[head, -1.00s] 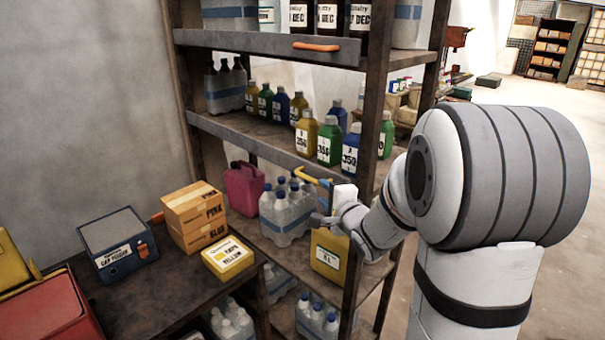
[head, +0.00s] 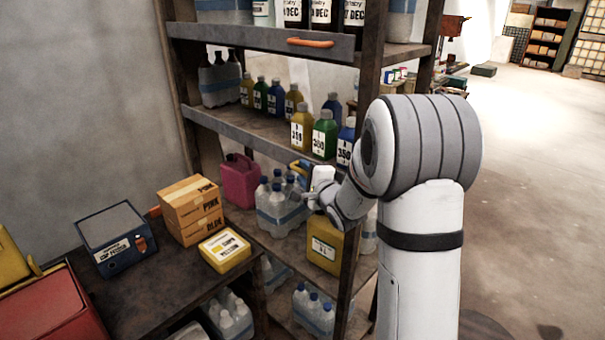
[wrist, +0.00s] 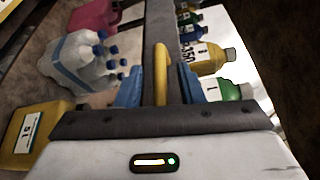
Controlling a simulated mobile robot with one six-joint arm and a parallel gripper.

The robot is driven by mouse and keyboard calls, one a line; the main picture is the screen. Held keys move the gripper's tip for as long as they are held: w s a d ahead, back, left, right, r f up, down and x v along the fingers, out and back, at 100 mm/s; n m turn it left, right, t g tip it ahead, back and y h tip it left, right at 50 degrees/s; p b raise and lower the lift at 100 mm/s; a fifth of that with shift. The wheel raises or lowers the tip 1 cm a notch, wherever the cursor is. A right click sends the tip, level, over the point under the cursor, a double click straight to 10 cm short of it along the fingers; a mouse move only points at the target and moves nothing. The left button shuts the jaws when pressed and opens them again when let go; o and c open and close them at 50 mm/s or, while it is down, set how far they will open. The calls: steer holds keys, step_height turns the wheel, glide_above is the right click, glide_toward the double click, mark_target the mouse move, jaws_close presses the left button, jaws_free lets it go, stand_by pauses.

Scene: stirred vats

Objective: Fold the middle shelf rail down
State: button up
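The middle shelf rail (head: 232,139) is a grey bar along the front edge of the middle shelf, in front of the bottles. Its yellow handle (head: 301,164) is near the rail's right end and partly hidden by my gripper in the head view. In the wrist view, the handle (wrist: 161,74) stands between the two blue fingers of my gripper (wrist: 158,91), with the dark rail (wrist: 160,30) behind it. Gaps show on both sides of the handle, so my gripper looks open around it. Contact is not clear.
An upper rail with an orange handle (head: 311,43) is above. Colored bottles (head: 302,128) stand behind the middle rail. Below are a bottle pack (head: 281,208), a pink canister (head: 240,181) and a yellow canister (head: 325,242). A shelf post is close to my arm. Floor at right is open.

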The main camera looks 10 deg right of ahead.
steer(key=shift+c, duration=0.2)
jaws_close()
steer(key=shift+a, duration=0.25)
steer(key=shift+d, duration=0.15)
steer(key=shift+f+b, duration=0.25)
steer(key=shift+b, duration=0.45)
step_height(320, 180, down, 7)
steer(key=n+t+y+b, duration=0.3)
steer(key=n+y+b, duration=0.4)
steer(key=n+b, duration=1.3)
steer(key=shift+d+b, duration=0.25)
steer(key=shift+b, duration=5.55)
steer(key=shift+w+r+n, duration=0.1)
steer(key=shift+r+n, duration=0.05)
steer(key=shift+n, duration=0.15)
